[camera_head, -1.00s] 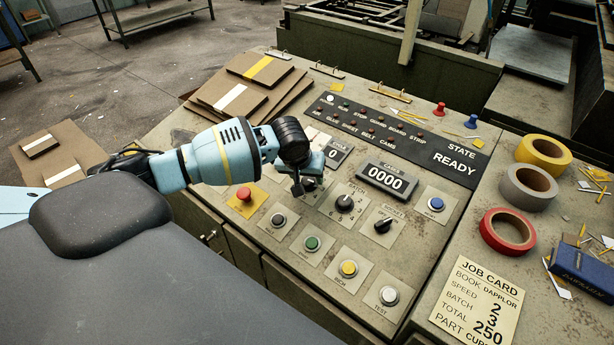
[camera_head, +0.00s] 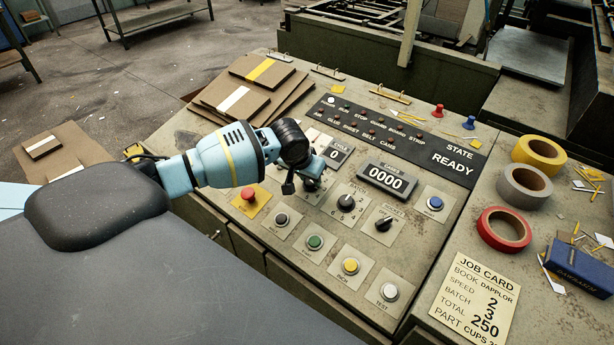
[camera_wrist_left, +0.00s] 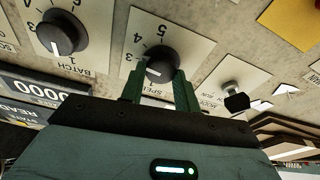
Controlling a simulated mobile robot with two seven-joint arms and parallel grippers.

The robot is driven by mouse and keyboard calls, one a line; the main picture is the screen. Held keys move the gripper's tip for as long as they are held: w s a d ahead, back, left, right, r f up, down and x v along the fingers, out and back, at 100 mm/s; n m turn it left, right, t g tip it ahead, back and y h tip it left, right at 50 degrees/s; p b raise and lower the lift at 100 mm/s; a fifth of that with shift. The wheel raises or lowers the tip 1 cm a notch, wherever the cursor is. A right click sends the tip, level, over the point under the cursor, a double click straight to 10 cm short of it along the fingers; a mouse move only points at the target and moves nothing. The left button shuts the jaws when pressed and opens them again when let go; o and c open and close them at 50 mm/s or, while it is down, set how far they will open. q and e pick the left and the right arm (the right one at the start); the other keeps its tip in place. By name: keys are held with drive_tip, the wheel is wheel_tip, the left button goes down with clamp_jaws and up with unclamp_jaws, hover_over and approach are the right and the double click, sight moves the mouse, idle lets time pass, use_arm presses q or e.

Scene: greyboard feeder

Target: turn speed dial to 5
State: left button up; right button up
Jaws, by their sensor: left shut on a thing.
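The speed dial (camera_wrist_left: 160,66) is a dark round knob on a pale plate in the left wrist view. Numerals 3, 4 and 5 show around its left and far side. A white mark on the knob sits on its side nearer my gripper, at the lower left, away from the 5. The numeral at the mark is hidden. My left gripper (camera_wrist_left: 160,88) has its green fingers on either side of the knob, shut on it. In the head view my left gripper (camera_head: 308,182) is over the panel, covering most of the dial. My right gripper is not in view.
The batch dial (camera_head: 346,203) stands close beside the speed dial. A small lever switch (camera_wrist_left: 235,98) is on its other side. A red button (camera_head: 249,195) on a yellow plate and several push-buttons are nearby. The job card (camera_head: 474,298) lies at the right.

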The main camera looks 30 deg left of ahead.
use_arm(q)
drive_tip(key=shift+m+h, duration=0.3)
drive_tip(key=shift+m, duration=0.6)
drive_tip(key=m, duration=0.2)
drive_tip(key=shift+m, duration=0.4)
drive_tip(key=m+h, duration=0.1)
drive_tip(key=m, duration=0.3)
drive_tip(key=shift+f+m+g, duration=0.15)
drive_tip(key=shift+m+g, duration=0.15)
drive_tip(key=m, duration=0.2)
drive_tip(key=shift+m, duration=0.7)
drive_tip(key=o, duration=1)
drive_tip(key=shift+c, duration=0.2)
drive_tip(key=shift+r, duration=0.2)
